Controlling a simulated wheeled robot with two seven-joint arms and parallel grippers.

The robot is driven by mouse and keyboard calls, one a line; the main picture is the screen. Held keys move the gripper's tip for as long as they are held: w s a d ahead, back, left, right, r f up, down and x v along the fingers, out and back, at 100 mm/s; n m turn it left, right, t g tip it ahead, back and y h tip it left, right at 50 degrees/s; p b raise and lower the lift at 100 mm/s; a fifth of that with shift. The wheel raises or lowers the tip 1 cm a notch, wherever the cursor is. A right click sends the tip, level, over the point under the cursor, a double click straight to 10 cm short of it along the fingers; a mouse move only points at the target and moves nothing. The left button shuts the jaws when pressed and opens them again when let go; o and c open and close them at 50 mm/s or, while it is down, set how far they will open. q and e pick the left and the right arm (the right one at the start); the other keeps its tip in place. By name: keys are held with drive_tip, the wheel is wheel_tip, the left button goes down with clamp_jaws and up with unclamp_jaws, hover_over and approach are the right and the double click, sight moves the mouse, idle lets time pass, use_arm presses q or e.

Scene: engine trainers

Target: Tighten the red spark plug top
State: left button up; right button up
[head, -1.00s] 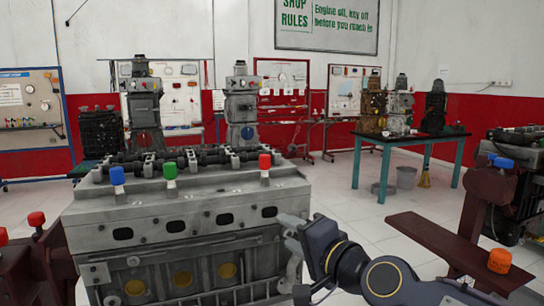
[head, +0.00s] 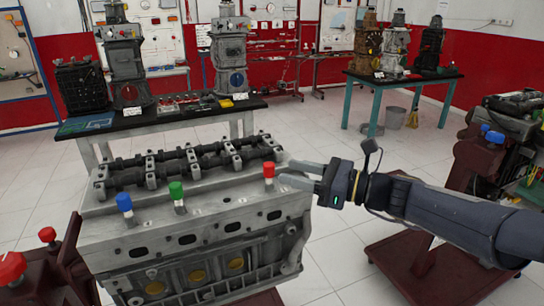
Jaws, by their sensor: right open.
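The red spark plug top (head: 268,171) stands upright at the right end of the row on the grey engine block (head: 200,221). The green top (head: 176,191) and the blue top (head: 124,203) stand to its left in the same row. My right gripper (head: 284,172) comes in from the right with its fingers open. Its fingertips are close to the red top's right side; I cannot tell whether they touch it. My left gripper is not in view.
A dark bench (head: 160,115) with engine parts stands behind the block. A teal-legged table (head: 400,79) with several engines is at the back right. Red-capped stands (head: 40,270) are at the lower left.

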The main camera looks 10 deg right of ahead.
sight(269, 164)
drive_tip(key=x, duration=0.6)
drive_tip(key=shift+w+a+f+p, duration=0.1)
drive_tip(key=shift+a+p, duration=0.15)
drive_tip(key=shift+p, duration=0.05)
drive_tip(key=shift+c, duration=0.2)
clamp_jaws()
